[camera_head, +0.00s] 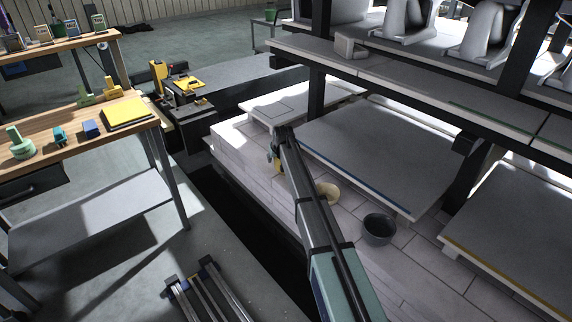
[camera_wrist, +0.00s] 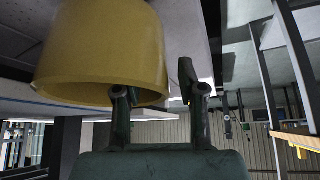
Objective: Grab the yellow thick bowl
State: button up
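The yellow thick bowl (camera_head: 328,193) sits on the pale brick deck of the kiln car, partly hidden behind my arm in the head view. In the wrist view the yellow bowl (camera_wrist: 105,45) is large and close at upper left, its rim toward the bottom of the picture. My gripper (camera_wrist: 153,80) is open. Its left finger overlaps the bowl near the rim, and its right finger is beyond the bowl's right edge. I cannot tell whether either finger touches the bowl.
A dark grey bowl (camera_head: 379,229) stands on the deck to the right of the yellow bowl. A low grey slab (camera_head: 375,150) lies just behind. Kiln shelves (camera_head: 430,90) on dark posts overhang the right side. A wooden workbench (camera_head: 70,130) with small items stands at left.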

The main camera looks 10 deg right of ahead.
grip_shut()
jog(key=shift+r, duration=0.15)
